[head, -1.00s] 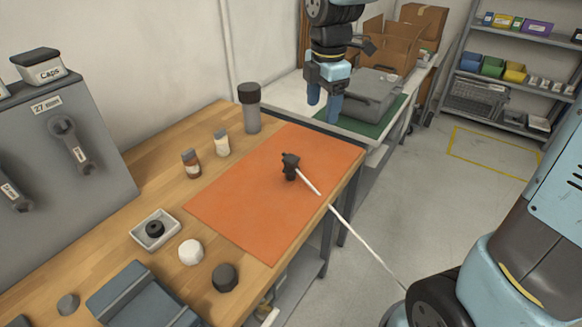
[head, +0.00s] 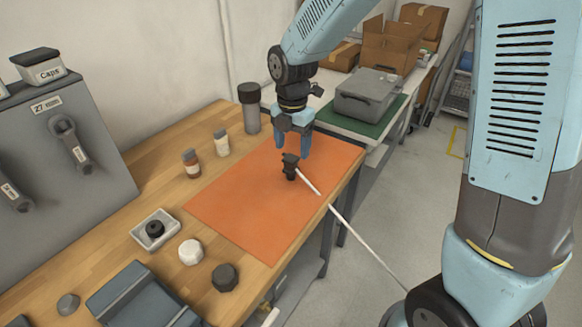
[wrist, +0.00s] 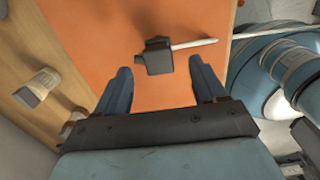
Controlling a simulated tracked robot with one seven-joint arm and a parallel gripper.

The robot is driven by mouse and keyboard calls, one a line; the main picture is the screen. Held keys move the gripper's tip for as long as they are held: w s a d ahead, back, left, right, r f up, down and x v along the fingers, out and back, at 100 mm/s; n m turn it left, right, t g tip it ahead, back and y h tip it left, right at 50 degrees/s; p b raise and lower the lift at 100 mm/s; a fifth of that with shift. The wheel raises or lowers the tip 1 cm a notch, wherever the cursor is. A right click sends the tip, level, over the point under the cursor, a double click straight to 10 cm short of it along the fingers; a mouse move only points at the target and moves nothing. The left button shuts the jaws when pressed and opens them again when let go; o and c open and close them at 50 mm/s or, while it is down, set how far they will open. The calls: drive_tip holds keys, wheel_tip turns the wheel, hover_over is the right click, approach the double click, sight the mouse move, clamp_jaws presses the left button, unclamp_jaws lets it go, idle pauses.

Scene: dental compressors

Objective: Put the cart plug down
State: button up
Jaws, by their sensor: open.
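The cart plug (head: 290,167) is a black plug with a white cable (head: 345,220). It lies on the orange mat (head: 245,205) near the mat's right side, and its cable runs over the bench edge to the lower right. My gripper (head: 293,154) is over the far part of the mat, close behind the plug in the head view. In the wrist view the plug (wrist: 155,56) lies beyond the fingertips, between their lines and apart from both fingers. My gripper (wrist: 160,70) is open and empty there. Its exact height above the mat is hard to tell.
On the wooden bench stand a dark-lidded canister (head: 250,108), two small bottles (head: 191,163), a white tray (head: 155,229) with a black ring, a white knob (head: 190,251) and a black knob (head: 225,277). A grey case (head: 370,95) sits on the bench behind.

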sight(291, 158)
drive_tip(key=shift+a+f, duration=0.15)
drive_tip(key=shift+f, duration=2.7)
drive_tip(key=shift+r, duration=0.1)
drive_tip(key=c, duration=1.2)
